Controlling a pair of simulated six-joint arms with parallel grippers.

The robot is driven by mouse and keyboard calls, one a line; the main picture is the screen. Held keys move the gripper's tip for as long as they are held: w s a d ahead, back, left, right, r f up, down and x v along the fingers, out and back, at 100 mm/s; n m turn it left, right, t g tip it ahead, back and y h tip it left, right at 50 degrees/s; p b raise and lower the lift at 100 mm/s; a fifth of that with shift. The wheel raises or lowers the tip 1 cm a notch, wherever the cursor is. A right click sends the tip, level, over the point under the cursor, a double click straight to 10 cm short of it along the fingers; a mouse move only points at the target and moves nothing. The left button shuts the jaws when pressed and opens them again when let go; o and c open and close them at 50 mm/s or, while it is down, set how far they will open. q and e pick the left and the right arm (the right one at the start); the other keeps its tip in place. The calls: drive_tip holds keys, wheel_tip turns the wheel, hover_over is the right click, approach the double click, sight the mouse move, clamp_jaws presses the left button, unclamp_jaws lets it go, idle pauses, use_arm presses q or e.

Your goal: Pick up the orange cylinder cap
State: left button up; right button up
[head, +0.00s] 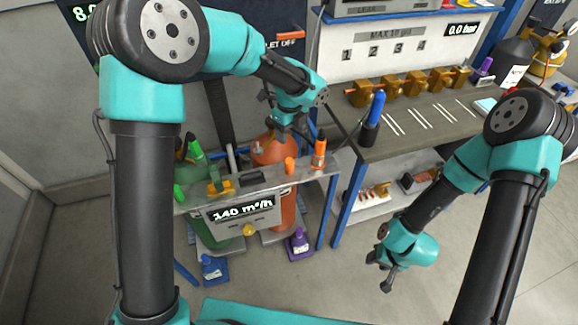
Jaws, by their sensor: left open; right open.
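A small orange cap (289,165) stands upright on the grey shelf of the charging station (240,200), right of centre. A taller orange piece with a pale label (319,151) stands to its right. The orange gas cylinder (270,150) rises behind the shelf, and its top is partly hidden by my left gripper. My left gripper (287,134) is open and points down above and behind the small orange cap, apart from it; its fingertips are small and partly dark against the cylinder. My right gripper (388,281) is open and empty, low over the floor at the right.
A workbench (435,118) with a blue-topped item (374,115) stands close right. Floor around my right gripper is clear.

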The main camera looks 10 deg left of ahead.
sight(289, 167)
use_arm(q)
wheel_tip(289, 167, down, 12)
drive_tip(key=shift+r, duration=0.1)
idle(0.4)
drive_tip(key=shift+s+f, duration=0.1)
drive_tip(key=shift+f, duration=2.5)
drive_tip(key=shift+c, duration=0.4)
drive_tip(key=c, duration=0.9)
